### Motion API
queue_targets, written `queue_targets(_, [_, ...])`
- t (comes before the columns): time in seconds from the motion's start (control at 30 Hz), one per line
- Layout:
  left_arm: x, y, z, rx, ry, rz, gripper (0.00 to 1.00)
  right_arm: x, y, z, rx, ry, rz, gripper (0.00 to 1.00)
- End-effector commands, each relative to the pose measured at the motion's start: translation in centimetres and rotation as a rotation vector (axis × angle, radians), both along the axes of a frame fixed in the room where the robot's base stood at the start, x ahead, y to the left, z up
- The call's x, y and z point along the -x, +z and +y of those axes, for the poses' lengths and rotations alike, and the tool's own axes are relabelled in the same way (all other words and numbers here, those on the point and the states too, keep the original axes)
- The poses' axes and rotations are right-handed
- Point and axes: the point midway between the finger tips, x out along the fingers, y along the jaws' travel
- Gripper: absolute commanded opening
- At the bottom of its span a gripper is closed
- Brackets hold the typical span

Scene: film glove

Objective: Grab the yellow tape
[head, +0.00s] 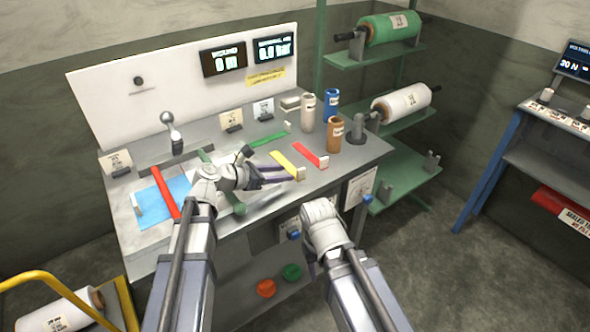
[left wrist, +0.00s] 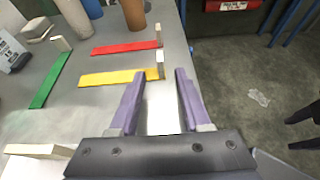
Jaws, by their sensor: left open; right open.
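The yellow tape (head: 286,162) is a flat strip on the grey bench with a pale block (head: 301,173) at its right end. It also shows in the left wrist view (left wrist: 112,77), with its block (left wrist: 160,58) at the strip's end. My left gripper (head: 290,174) is open, its purple fingers beside the strip near the block. In the left wrist view the block appears just beyond the gap between the fingertips (left wrist: 160,74); I cannot tell whether they touch it.
A red tape (head: 309,154) lies right of the yellow one and a green tape (head: 268,140) behind it. Brown (head: 335,135), blue (head: 331,105) and cream (head: 308,112) cylinders stand at the back right.

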Motion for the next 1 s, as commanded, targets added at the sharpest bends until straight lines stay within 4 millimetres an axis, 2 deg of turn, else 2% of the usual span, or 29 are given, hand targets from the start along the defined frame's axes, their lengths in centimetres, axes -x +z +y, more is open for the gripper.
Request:
queue_targets(0.17, [-0.2,0.0,0.0,0.012,0.008,0.006,0.47,0.0,-0.1,0.0,0.0,0.0,0.0,0.5])
queue_targets(0.4, [-1.5,-1.0,-1.8,0.01,0.005,0.005,0.47,0.0,-1.0,0.0,0.0,0.0,0.0,0.5])
queue_targets(0.63, [-1.8,-1.0,-2.3,0.008,0.005,0.005,0.47,0.0,-1.1,0.0,0.0,0.0,0.0,0.5])
queue_targets(1.0, [-4.3,-2.5,-5.9,0.008,0.003,0.004,0.47,0.0,-2.6,0.0,0.0,0.0,0.0,0.5])
